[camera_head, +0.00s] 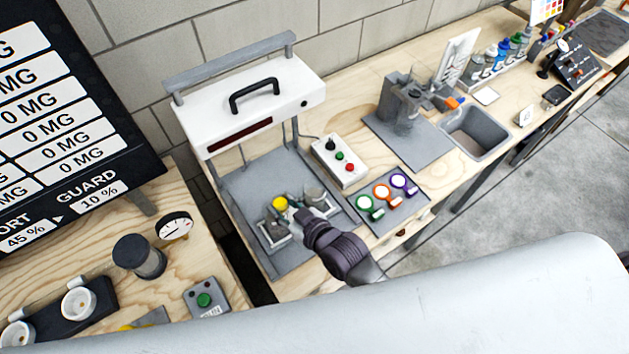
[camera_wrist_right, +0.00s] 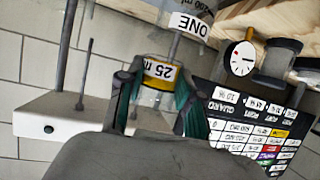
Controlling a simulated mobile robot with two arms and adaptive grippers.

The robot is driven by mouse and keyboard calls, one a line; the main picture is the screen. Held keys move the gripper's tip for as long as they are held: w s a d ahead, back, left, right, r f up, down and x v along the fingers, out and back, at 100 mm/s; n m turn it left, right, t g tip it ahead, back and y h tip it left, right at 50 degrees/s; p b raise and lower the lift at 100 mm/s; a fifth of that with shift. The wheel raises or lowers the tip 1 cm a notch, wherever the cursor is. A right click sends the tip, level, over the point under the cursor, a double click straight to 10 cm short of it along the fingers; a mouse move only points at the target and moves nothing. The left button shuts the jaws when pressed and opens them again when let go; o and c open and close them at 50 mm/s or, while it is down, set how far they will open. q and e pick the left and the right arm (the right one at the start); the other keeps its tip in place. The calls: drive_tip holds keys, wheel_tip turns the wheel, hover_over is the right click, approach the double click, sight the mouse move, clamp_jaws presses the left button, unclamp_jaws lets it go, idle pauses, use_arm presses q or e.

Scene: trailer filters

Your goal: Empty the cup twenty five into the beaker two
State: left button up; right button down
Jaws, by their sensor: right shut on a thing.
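Cup twenty five (camera_wrist_right: 160,70), a small clear cup with a yellow band marked 25, is between the fingers of my right gripper (camera_wrist_right: 160,95) in the right wrist view. In the head view its yellow part (camera_head: 280,203) shows at the tip of my right gripper (camera_head: 292,209), over the grey plate of the white-topped stand. Its contents and exact tilt cannot be told. A clear vessel (camera_wrist_right: 189,22) with a label reading ONE is just beyond the cup in the wrist view. A grey vessel (camera_head: 315,195) stands near the gripper; no label reading TWO is legible. My left gripper is not in view.
The stand's white head (camera_head: 250,100) and thin posts rise behind the gripper. A white button box (camera_head: 340,160) and a grey mat with coloured-ring scoops (camera_head: 400,212) lie to the right. A sink (camera_head: 476,133) is farther right. A dark-lidded jar (camera_head: 138,256) stands on the left bench.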

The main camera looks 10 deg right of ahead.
sight(315, 197)
drive_tip(key=shift+d, duration=0.1)
drive_tip(key=shift+w+d+r+m+b, duration=0.1)
drive_tip(key=shift+w+d+m+b, duration=0.2)
drive_tip(key=shift+m+b, duration=0.2)
drive_tip(key=d+m+y+b, duration=0.1)
drive_tip(key=b, duration=0.1)
drive_tip(key=w+d+m+y+b, duration=0.1)
drive_tip(key=b, duration=0.2)
drive_tip(key=w+d+m+g+y+b, duration=0.1)
drive_tip(key=m+b, duration=0.1)
drive_tip(key=shift+d, duration=0.25)
drive_tip(key=shift+w+d+r+b, duration=0.15)
drive_tip(key=shift+d+b, duration=0.05)
drive_tip(key=shift+b, duration=0.4)
drive_tip(key=shift+d+r+m+y+b, duration=0.1)
drive_tip(key=shift+r+m+y+b, duration=0.25)
drive_tip(key=shift+m+b, duration=0.45)
drive_tip(key=shift+f+m+y+b, duration=0.45)
drive_tip(key=shift+f+m+b, duration=0.2)
drive_tip(key=shift+b, duration=0.55)
drive_tip(key=shift+w+d+r+m+y+b, duration=0.1)
drive_tip(key=shift+r+m+y+b, duration=0.25)
drive_tip(key=shift+m, duration=0.35)
drive_tip(key=shift+r+m+y+b, duration=0.2)
drive_tip(key=shift+m+y+b, duration=0.15)
drive_tip(key=shift+m, duration=0.3)
idle(2.5)
